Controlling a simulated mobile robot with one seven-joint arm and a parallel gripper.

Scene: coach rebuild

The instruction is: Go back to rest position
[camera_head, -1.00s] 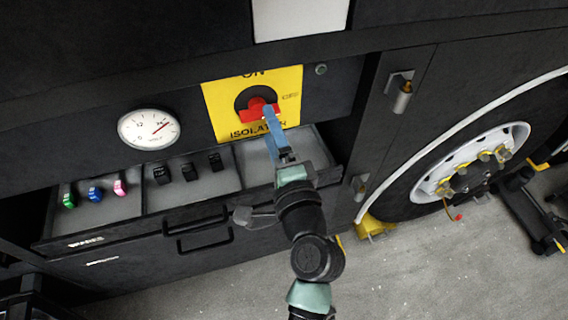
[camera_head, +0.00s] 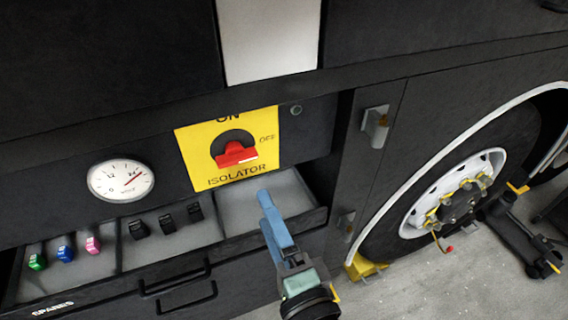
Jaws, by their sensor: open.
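My gripper (camera_head: 268,207) has blue fingers and shows in the lower middle of the head view. It is open and appears empty, in front of the right compartment of the open drawer. It is apart from the red isolator switch (camera_head: 236,155), which sits on a yellow plate (camera_head: 192,150) marked ON, OFF and ISOLATOR. The switch handle lies nearly level, its right end toward the OFF mark. My wrist hides part of the drawer's front right edge.
The open drawer (camera_head: 240,242) holds green, blue and pink pieces (camera_head: 65,248) at left and black pieces (camera_head: 166,222) in the middle. A round gauge (camera_head: 121,181) is above it. A wheel (camera_head: 452,195), yellow chock (camera_head: 362,267) and black stand (camera_head: 523,235) are at right.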

